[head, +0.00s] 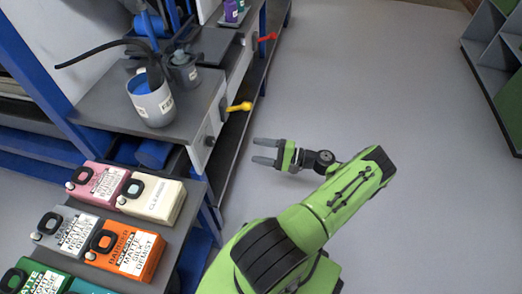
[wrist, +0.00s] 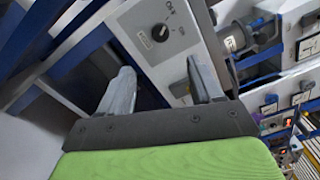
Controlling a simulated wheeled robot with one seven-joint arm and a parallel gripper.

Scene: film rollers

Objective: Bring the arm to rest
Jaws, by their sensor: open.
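My gripper (head: 265,152) is at the end of my green arm in the middle of the head view. Its two grey fingers are apart with nothing between them. It points left, toward the front of the machine with the yellow and red levers, and appears apart from it. In the wrist view my gripper (wrist: 160,85) is open, and a white panel (wrist: 155,40) with a dark round knob shows beyond the fingers.
Several labelled bottles, among them an orange one (head: 127,248), stand on a shelf at lower left. A yellow lever (head: 238,107) and a red lever (head: 267,38) stick out. Open floor (head: 370,80) lies right.

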